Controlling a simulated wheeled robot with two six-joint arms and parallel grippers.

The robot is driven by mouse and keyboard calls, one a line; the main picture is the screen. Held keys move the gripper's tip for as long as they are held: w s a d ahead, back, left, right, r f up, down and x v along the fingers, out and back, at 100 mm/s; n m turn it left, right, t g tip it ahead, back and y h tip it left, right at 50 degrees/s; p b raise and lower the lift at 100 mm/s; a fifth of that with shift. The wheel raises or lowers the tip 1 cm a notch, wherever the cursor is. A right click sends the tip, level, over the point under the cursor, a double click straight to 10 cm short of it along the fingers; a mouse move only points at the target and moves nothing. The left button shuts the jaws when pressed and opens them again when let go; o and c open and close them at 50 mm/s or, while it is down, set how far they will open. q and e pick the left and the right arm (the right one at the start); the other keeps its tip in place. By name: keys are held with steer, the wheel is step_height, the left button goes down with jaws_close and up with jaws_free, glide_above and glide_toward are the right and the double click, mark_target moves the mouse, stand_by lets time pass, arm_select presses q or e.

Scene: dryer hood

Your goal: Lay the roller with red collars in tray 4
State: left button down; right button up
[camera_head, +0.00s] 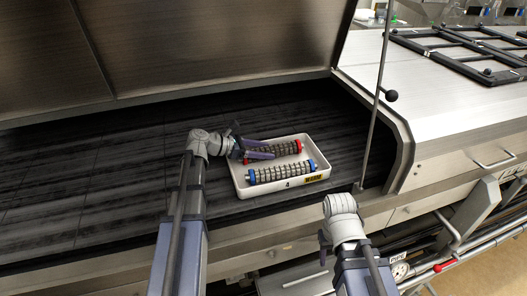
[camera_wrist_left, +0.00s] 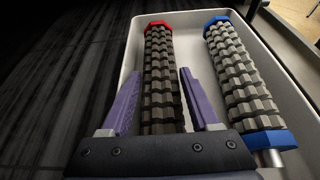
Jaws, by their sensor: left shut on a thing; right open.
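The roller with red collars (camera_head: 287,148) is a dark ribbed cylinder at the back of tray 4 (camera_head: 240,184), a white tray marked "4" on its front wall. My left gripper (camera_head: 260,148) has its purple fingers on both sides of this roller and is shut on it. The left wrist view shows the roller (camera_wrist_left: 160,65) between the fingers, inside the tray rim; its near end is hidden by the gripper. I cannot tell whether it bears fully on the tray floor.
A roller with blue collars (camera_head: 281,173) lies in the front of the same tray, apart from and roughly parallel to the red one. The tray stands on the dark dryer bed (camera_head: 90,185), which is clear to the left. A thin upright rod (camera_head: 375,120) stands right of the tray.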

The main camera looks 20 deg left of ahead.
arm_select(q)
steer(key=shift+c, duration=0.6)
jaws_free()
steer(key=shift+a+r+p, duration=0.1)
steer(key=shift+r+p, duration=0.2)
steer(key=shift+p, duration=0.1)
steer(key=p+v, duration=0.4)
steer(key=v, duration=0.6)
steer(key=shift+s+a, duration=0.1)
steer(key=shift+a, duration=0.05)
steer(key=shift+s+a+r, duration=0.2)
steer(key=shift+s+a, duration=0.2)
steer(key=shift+a, duration=0.1)
